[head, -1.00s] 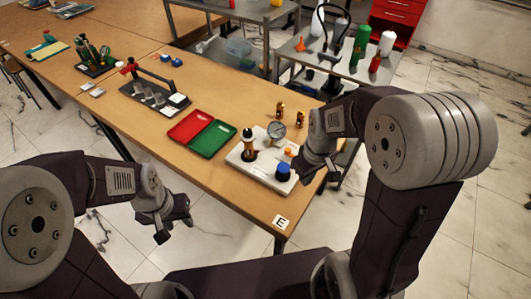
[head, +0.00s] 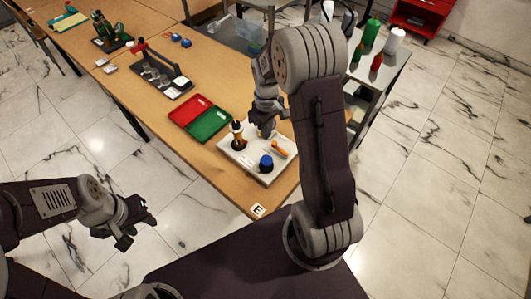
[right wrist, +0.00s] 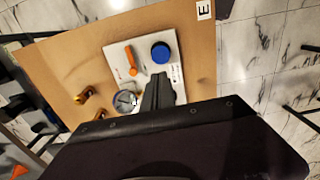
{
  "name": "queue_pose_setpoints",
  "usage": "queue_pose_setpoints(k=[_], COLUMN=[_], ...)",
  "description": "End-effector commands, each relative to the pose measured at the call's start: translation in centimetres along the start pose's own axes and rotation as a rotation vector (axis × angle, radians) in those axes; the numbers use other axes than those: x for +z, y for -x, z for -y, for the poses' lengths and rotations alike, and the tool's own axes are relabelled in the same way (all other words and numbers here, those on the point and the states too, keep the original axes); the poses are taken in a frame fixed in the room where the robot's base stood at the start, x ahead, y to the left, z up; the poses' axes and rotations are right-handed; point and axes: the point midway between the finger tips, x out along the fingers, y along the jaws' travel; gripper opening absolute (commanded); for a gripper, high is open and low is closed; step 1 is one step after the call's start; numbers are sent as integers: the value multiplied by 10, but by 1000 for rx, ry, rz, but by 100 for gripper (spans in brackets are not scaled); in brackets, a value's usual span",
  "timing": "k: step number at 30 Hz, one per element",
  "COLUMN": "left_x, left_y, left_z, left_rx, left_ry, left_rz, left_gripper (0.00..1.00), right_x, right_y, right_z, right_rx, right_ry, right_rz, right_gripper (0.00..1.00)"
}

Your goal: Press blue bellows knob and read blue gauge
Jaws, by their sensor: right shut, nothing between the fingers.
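The white rig plate (head: 250,171) lies at the near end of the wooden table. The blue knob (head: 266,163) stands at its near side; it also shows in the right wrist view (right wrist: 161,53). My left gripper (head: 133,228) is open and empty, off the table at the left.
An orange lever (head: 279,149) is beside the blue knob, and a black-and-orange upright part (head: 238,136) is on the plate's left. A red tray (head: 189,110) and green tray (head: 209,125) lie left of the plate. Two brass fittings (right wrist: 88,95) stand nearby.

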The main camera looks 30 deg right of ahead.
Motion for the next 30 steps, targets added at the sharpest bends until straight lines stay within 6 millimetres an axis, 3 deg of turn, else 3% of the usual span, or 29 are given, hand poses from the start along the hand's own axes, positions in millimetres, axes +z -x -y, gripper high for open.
queue_pose_setpoints(k=[7,21,30], left_x=[0,-1,-1], left_y=[1,11,14], left_z=[0,0,0], left_rx=[0,0,0], left_ry=[0,0,0], left_rz=[0,0,0], left_gripper=[39,39,39], right_x=[0,1,0], right_y=[-18,-115,-140], right_z=[0,1,0], right_rx=[-2,-2,0], right_ry=[0,0,0], right_rz=[3,3,-1], right_gripper=[0,0,0])
